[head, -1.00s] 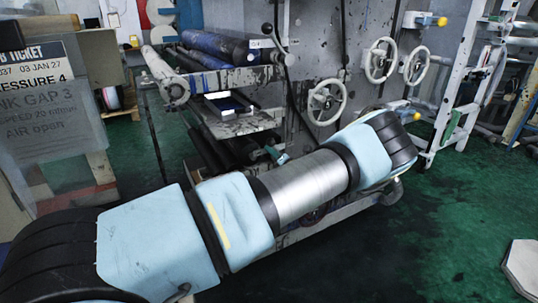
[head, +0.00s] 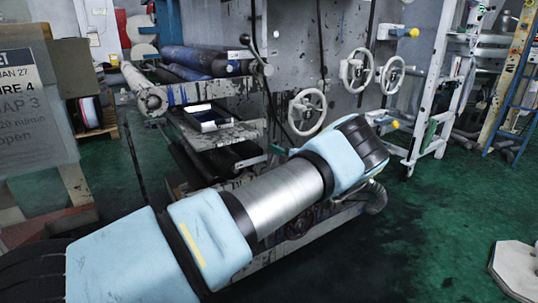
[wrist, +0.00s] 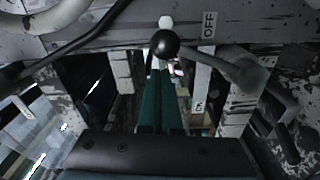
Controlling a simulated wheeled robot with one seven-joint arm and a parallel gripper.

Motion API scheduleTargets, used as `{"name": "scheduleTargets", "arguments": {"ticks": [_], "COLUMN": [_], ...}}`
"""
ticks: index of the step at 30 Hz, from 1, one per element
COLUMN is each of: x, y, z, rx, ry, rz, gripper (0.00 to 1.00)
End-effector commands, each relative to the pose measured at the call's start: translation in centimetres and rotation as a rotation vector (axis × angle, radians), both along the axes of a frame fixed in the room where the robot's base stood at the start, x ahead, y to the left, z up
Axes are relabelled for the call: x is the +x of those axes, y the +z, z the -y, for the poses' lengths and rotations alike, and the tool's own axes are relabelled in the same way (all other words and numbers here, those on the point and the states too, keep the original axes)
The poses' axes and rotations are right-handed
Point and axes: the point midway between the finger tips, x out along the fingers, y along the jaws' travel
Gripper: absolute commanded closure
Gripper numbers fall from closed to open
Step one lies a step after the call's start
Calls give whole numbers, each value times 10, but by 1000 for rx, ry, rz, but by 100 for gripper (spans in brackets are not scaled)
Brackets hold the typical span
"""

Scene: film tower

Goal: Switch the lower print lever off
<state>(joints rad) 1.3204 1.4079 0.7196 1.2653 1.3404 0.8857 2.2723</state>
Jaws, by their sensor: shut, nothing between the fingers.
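In the wrist view a print lever shows, with a black ball knob (wrist: 165,43) and a grey arm running right to a pivot block (wrist: 247,75). An OFF label (wrist: 209,25) is above the lever arm and a smaller label (wrist: 200,106), hard to read, is below it. My gripper (wrist: 159,76) has green fingers held together, empty, with the tips just below the knob in the picture; whether they touch it I cannot tell. In the head view another black-knobbed lever (head: 246,40) is on the upper part of the press. My arm hides much of the lower press there.
Rollers (head: 190,62) and a frame shelf (head: 215,135) lie left of the press wall. A white ladder-like frame (head: 430,120) stands further right.

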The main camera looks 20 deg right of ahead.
Motion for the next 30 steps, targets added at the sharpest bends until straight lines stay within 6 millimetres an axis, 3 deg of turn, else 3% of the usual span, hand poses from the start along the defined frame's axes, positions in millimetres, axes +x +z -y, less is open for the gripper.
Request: {"name": "scheduleTargets", "arguments": {"ticks": [13,30], "x": [2,4], "y": [-2,4], "z": [11,4], "rx": [-3,-1], "ry": [0,2], "rz": [0,0], "gripper": [100,100]}}
